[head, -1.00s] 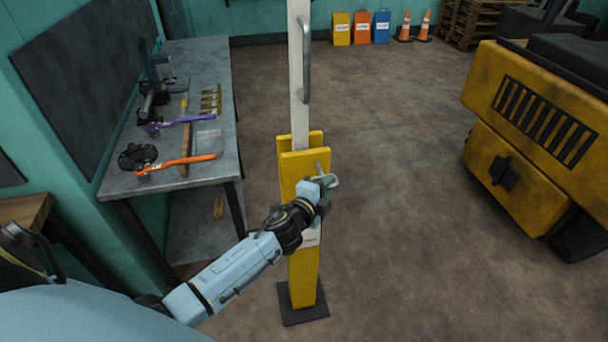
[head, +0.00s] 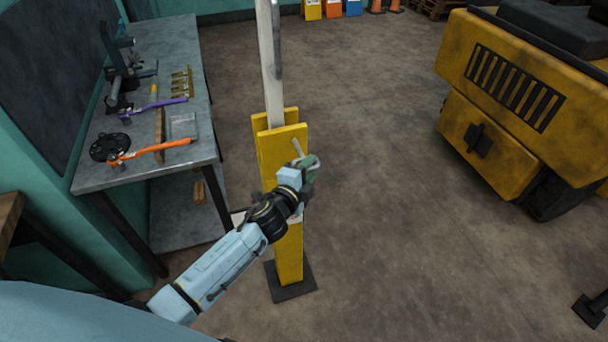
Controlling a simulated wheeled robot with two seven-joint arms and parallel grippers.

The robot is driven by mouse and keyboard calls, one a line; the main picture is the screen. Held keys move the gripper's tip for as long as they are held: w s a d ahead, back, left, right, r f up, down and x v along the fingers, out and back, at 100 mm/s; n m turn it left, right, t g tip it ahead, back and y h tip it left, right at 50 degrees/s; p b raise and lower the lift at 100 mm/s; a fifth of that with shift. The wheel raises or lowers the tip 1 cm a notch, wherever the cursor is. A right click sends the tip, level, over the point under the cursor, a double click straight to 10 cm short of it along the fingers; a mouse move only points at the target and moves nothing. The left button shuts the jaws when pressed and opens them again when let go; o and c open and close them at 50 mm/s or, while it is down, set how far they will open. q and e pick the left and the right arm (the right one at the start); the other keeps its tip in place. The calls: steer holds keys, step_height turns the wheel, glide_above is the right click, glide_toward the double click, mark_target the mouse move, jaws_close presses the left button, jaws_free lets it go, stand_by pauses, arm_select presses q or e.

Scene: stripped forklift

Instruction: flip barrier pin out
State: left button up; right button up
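The barrier is a yellow post (head: 289,255) on a dark floor plate (head: 290,289), with a pale upright arm (head: 271,70) set between its two cheeks. A grey pin (head: 298,147) sticks out near the top of the front cheek. A greenish-grey part (head: 312,164) shows just below it, against my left gripper. My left gripper (head: 304,178) is at the front of the post, just under the pin. Its fingers are small and partly hidden by the wrist, so I cannot tell whether they hold anything. My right gripper is not in view.
A metal workbench (head: 100,178) with tools, including an orange-handled one (head: 160,148) and a purple one (head: 155,106), stands left. The yellow forklift body (head: 475,110) is at right. A black-footed object (head: 590,310) is at lower right. Floor between post and forklift is clear.

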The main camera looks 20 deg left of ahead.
arm_select(q)
steer(key=s+a+r, duration=0.1)
steer(key=s+r, duration=0.1)
steer(key=s, duration=1.1)
steer(key=shift+s+a, duration=0.1)
steer(key=s+a+f+n+g+b, duration=0.1)
steer(key=s+f+n+g+b, duration=0.2)
steer(key=f, duration=0.9)
steer(key=s+a+f+n+g+y, duration=0.1)
steer(key=s+f+n+g, duration=0.1)
steer(key=s+f, duration=0.65)
steer(key=s+a+f+n+g+b, duration=0.1)
steer(key=s+f+n+g+b, duration=0.15)
steer(key=f, duration=1.15)
steer(key=s+f+n+g+b, duration=0.1)
steer(key=s+f+n+g, duration=0.2)
steer(key=s+f, duration=0.5)
steer(key=s+f+n+g+b, duration=0.2)
steer(key=s+f+n+g, duration=0.2)
steer(key=s+f, duration=0.5)
steer(key=s, duration=0.7)
steer(key=shift+s+a+g, duration=0.3)
steer(key=shift+g, duration=0.05)
